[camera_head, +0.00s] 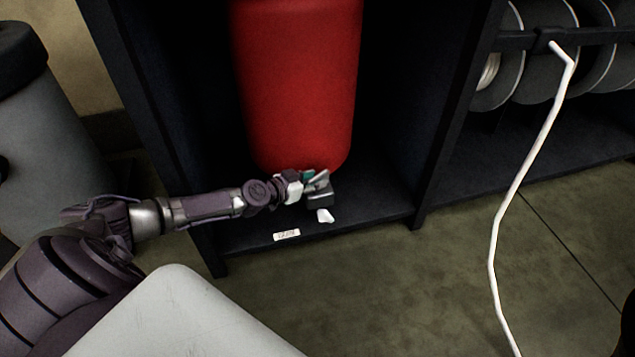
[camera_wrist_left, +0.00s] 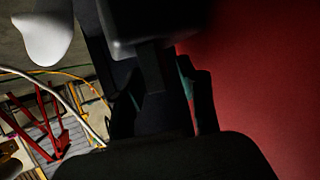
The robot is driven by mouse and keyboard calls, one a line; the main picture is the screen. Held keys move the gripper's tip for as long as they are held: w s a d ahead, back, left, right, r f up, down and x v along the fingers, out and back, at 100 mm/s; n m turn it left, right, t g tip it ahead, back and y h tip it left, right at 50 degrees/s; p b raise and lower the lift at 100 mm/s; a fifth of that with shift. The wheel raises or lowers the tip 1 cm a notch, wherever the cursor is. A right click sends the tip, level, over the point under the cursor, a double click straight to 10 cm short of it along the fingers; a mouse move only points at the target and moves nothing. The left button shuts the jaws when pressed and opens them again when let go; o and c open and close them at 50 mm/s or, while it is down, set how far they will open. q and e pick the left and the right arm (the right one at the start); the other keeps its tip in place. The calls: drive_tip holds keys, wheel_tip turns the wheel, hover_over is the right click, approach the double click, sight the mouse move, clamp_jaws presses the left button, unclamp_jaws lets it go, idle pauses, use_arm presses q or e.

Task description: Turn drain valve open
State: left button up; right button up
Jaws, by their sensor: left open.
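The red tank (camera_head: 300,80) stands in a dark cabinet; its red side also fills the right of the left wrist view (camera_wrist_left: 265,90). Under its bottom edge is a small grey block (camera_head: 320,196), apparently the drain valve, with a white tab (camera_head: 325,215) just below it. In the left wrist view a dark block (camera_wrist_left: 135,22) and a white rounded piece (camera_wrist_left: 45,35) show, probably the same parts. My left gripper (camera_head: 316,180) is open at the grey block. Its fingers (camera_wrist_left: 165,100) reach toward the dark block; contact is too dark to tell. My right gripper is not in view.
A white label (camera_head: 287,235) sits on the cabinet's front ledge; its text is unreadable. Cabinet walls (camera_head: 160,100) stand on both sides of the tank. A grey bin (camera_head: 50,130) stands at left. The floor in front is clear.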

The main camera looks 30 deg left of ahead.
use_arm(q)
drive_tip(key=shift+x, duration=0.9)
drive_tip(key=shift+c, duration=0.2)
